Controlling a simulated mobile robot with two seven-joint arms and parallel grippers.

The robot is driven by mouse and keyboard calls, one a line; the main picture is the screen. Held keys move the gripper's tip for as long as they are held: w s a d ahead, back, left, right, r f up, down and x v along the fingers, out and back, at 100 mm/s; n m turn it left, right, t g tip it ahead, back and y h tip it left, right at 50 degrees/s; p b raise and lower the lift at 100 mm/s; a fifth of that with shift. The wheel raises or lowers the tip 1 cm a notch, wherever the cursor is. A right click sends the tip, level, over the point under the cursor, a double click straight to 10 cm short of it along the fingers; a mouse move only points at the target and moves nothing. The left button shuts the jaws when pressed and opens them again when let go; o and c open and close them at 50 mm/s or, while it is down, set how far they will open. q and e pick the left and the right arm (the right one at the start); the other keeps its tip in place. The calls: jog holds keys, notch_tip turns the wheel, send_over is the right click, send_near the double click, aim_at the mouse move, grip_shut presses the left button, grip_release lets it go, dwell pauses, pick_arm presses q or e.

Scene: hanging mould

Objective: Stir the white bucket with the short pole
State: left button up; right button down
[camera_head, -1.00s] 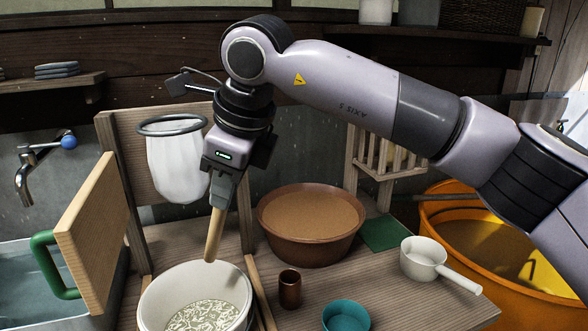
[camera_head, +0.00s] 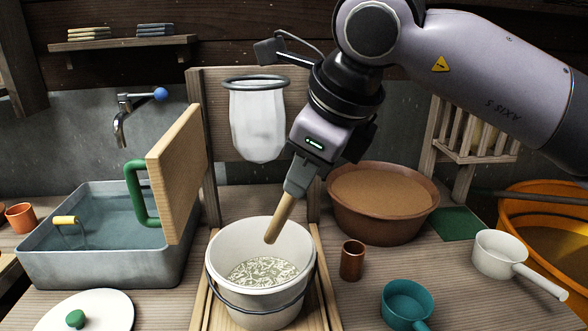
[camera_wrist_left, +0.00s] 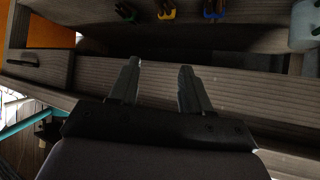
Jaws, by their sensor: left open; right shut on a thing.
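The white bucket (camera_head: 262,234) stands upright on a wooden slatted stand in the head view, with a pale, flaky mix inside and a dark wire handle at its front. My right gripper (camera_head: 298,186) is shut on the short pole (camera_head: 279,220), a light wooden stick. The pole slants down to the left, and its lower tip shows over the bucket's opening, above the mix. It does not appear to touch the mix. My left gripper (camera_wrist_left: 156,88) is open and empty in the left wrist view, near a wooden ledge; it is not in the head view.
A white cloth bag (camera_head: 258,125) hangs from a ring behind the bucket. A brown tub (camera_head: 383,232), a small brown cup (camera_head: 352,261), a teal cup (camera_head: 408,305) and a white ladle (camera_head: 500,255) stand right. A water basin (camera_head: 105,265) and upright board (camera_head: 174,165) stand left.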

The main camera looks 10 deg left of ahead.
jog(key=a+f+b, duration=0.1)
jog(key=f+b, duration=0.2)
jog(key=f, duration=0.2)
jog(key=w+f+b, duration=0.1)
jog(key=f+b, duration=0.2)
jog(key=f, duration=0.2)
jog(key=w+a+f+b, duration=0.1)
jog(key=f+b, duration=0.3)
jog(key=f, duration=0.1)
jog(key=shift+w+a+f, duration=0.2)
jog(key=shift+w+a, duration=0.05)
jog(key=shift+a, duration=0.05)
jog(key=shift+w+a+f, duration=0.2)
jog(key=shift+f, duration=0.25)
jog(key=shift+d, duration=0.1)
dwell(0.3)
